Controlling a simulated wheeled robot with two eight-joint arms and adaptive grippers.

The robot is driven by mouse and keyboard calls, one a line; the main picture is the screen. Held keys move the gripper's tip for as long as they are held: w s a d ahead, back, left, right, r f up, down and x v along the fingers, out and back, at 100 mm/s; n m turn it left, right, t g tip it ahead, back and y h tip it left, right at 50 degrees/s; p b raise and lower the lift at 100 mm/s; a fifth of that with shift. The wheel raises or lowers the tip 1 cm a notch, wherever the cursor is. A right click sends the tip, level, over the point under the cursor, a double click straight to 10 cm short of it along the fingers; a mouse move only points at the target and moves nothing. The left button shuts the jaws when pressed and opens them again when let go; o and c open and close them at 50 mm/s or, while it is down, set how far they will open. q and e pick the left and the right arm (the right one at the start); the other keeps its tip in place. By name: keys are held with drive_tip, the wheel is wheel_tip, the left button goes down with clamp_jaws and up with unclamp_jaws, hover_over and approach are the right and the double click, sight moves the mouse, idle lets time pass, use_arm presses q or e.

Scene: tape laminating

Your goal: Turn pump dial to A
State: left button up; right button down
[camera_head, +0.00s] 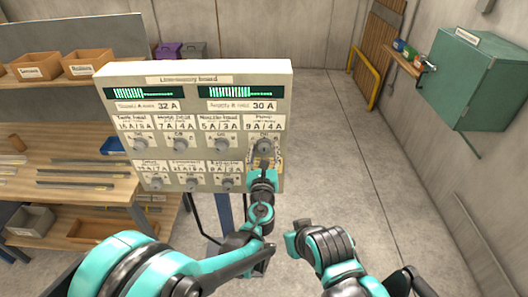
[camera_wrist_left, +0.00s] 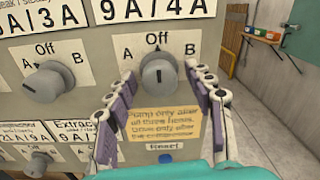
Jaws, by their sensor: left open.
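The pump dial (camera_wrist_left: 158,78) is a grey round knob on the board, under the label 9A/4A. Its dark mark points up toward Off; A is printed at upper left and B at upper right. In the head view the pump dial (camera_head: 264,147) is the rightmost knob of the upper row. My left gripper (camera_wrist_left: 162,82) is open, with one finger on each side of the dial's lower part; I cannot tell whether they touch it. It also shows just below the dial in the head view (camera_head: 263,165).
The cream board (camera_head: 190,72) carries two rows of grey knobs and displays reading 32 A and 30 A. A yellow note (camera_wrist_left: 165,125) and a blue button (camera_wrist_left: 166,159) sit below the dial. A green cabinet (camera_head: 470,80) hangs at right. The floor right of the board is clear.

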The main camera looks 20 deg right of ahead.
use_arm(q)
drive_tip(key=c, duration=1.2)
drive_tip(key=shift+o, duration=0.2)
drive_tip(key=n+b, duration=0.1)
drive_tip(key=n, duration=0.3)
drive_tip(key=shift+n+b, duration=0.3)
drive_tip(key=shift+b, duration=0.05)
drive_tip(key=shift+r+n+b, duration=0.1)
drive_tip(key=shift+n+b, duration=0.3)
drive_tip(key=shift+n, duration=1.6)
